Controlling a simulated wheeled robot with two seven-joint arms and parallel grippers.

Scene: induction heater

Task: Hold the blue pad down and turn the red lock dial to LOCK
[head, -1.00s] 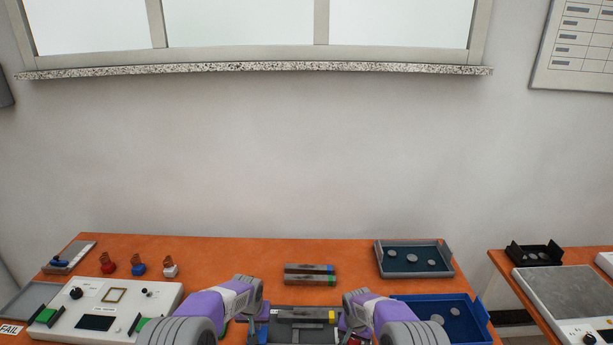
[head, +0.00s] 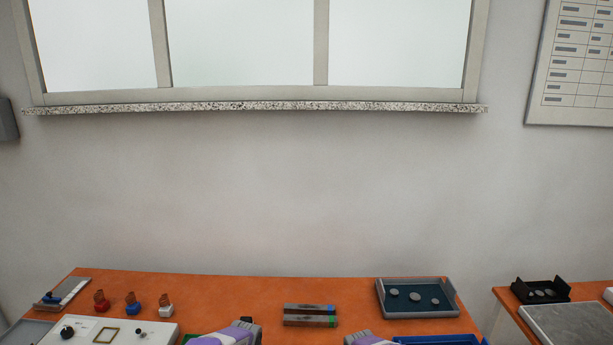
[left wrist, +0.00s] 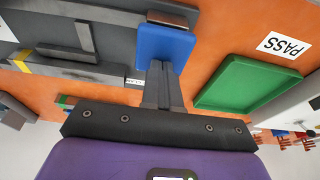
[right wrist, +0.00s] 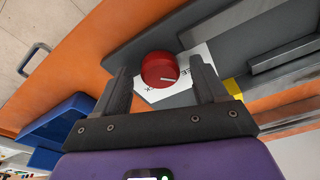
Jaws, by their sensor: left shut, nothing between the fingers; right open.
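The blue pad (left wrist: 165,47) shows in the left wrist view on the edge of the dark grey fixture (left wrist: 100,75). My left gripper (left wrist: 160,68) is shut, and its fingertips are at the pad, overlapping its near edge; whether they press it down I cannot tell. The red lock dial (right wrist: 159,69) shows in the right wrist view on a white label (right wrist: 185,90), with a pale pointer line on its face. My right gripper (right wrist: 160,78) is open, with one finger on each side of the dial. Most of the label's lettering is hidden. The fixture is below the head view.
A green tray (left wrist: 250,83) lies beside the pad, near a PASS label (left wrist: 283,46). A blue bin (right wrist: 60,125) stands near my right gripper. Two dark bars (head: 309,315) and a grey tray (head: 418,312) with discs lie farther back on the orange table.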

